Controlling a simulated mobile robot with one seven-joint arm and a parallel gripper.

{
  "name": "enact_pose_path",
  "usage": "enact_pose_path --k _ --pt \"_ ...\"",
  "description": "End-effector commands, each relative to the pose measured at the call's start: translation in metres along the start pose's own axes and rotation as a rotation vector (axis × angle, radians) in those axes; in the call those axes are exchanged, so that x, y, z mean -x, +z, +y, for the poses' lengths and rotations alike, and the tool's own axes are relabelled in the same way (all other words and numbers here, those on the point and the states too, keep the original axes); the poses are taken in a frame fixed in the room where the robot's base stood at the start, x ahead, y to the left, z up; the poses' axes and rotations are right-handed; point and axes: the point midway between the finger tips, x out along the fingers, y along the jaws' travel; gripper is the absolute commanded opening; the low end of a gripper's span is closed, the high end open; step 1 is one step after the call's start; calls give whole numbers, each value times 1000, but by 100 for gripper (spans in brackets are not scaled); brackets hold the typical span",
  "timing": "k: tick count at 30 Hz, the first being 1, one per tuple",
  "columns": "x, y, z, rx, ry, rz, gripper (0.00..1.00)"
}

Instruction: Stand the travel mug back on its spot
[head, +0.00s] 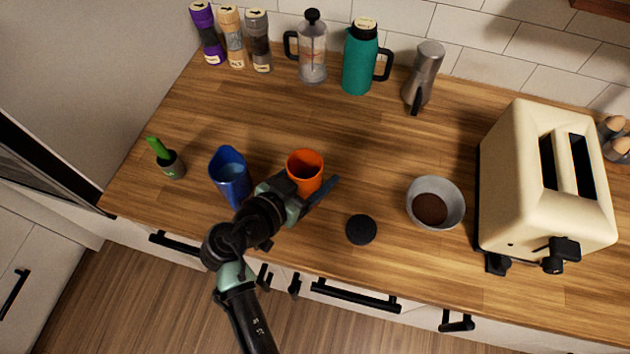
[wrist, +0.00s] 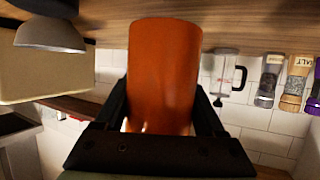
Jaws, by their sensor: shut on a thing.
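The orange travel mug (head: 305,168) is over the left-middle of the wooden counter, upright with its open top showing in the head view. My gripper (head: 300,190) is shut on it from the front, with one finger on each side. In the upside-down wrist view the mug (wrist: 163,70) fills the space between the two dark fingers. I cannot tell whether its base touches the counter. A flat black disc (head: 361,229) lies on the counter to the right of the gripper, near the front edge.
A blue pitcher (head: 230,177) stands close left of the mug, a small green-topped pot (head: 168,160) beyond it. A grey bowl (head: 435,203) and cream toaster (head: 545,185) stand right. A French press (head: 313,60), teal jug (head: 359,62) and metal pot (head: 424,75) line the back. The middle counter is clear.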

Motion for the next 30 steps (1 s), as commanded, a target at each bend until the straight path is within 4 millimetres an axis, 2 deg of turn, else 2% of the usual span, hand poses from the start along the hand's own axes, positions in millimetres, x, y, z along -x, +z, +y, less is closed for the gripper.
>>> enact_pose_path --k 9,22,23,27,30 --pt "-15 35 0 0 0 1 0" --pt "-18 42 0 -2 0 2 0" --pt "-17 41 0 -1 0 0 77" --pt "-17 41 0 -1 0 0 100" --pt "-17 41 0 -1 0 0 100"
